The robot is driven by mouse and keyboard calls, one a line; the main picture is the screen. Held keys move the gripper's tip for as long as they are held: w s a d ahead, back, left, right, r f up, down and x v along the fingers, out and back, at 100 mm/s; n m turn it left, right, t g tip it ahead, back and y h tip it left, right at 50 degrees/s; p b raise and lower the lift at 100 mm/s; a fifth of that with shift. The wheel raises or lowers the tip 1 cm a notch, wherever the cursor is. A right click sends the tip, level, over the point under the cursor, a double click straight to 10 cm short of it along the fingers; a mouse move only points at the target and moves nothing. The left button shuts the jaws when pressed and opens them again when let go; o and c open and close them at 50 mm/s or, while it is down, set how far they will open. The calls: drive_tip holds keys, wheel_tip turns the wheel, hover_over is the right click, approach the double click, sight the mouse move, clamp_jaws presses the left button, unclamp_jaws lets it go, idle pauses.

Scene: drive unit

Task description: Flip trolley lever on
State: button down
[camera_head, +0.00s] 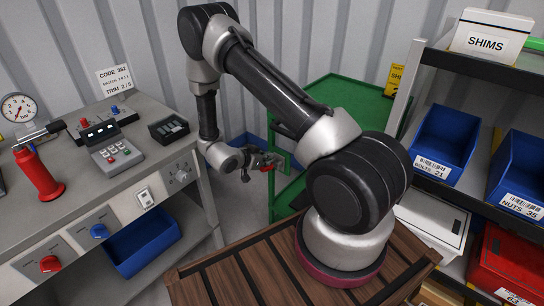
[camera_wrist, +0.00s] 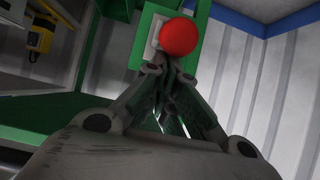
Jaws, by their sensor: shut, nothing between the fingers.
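The trolley (camera_head: 345,93) is green and stands behind my arm in the head view. In the wrist view a round red knob (camera_wrist: 181,38) shows in front of a pale plate on a green panel (camera_wrist: 148,20) of the trolley. It appears to be the lever's end; the lever's shaft is mostly hidden. My gripper (camera_wrist: 172,72) is shut and empty, its fingertips just below the knob in the picture. I cannot tell whether they touch it. In the head view my gripper (camera_head: 268,164) is beside the trolley's near left side, with a small red patch at its fingertips.
A shelf with blue bins (camera_head: 447,140) stands at right. A slatted wooden top (camera_head: 235,275) lies below my arm. Corrugated walls close the back.

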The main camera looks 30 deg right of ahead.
sight(263, 167)
drive_tip(key=a+f+h, duration=0.1)
drive_tip(key=s+a+f+t+h, duration=0.1)
drive_tip(key=f+h, duration=0.1)
wheel_tip(263, 167, down, 6)
drive_tip(key=a+t+h, duration=0.1)
drive_tip(key=h, duration=0.2)
idle(0.4)
drive_tip(key=shift+s+f, duration=0.2)
idle(0.3)
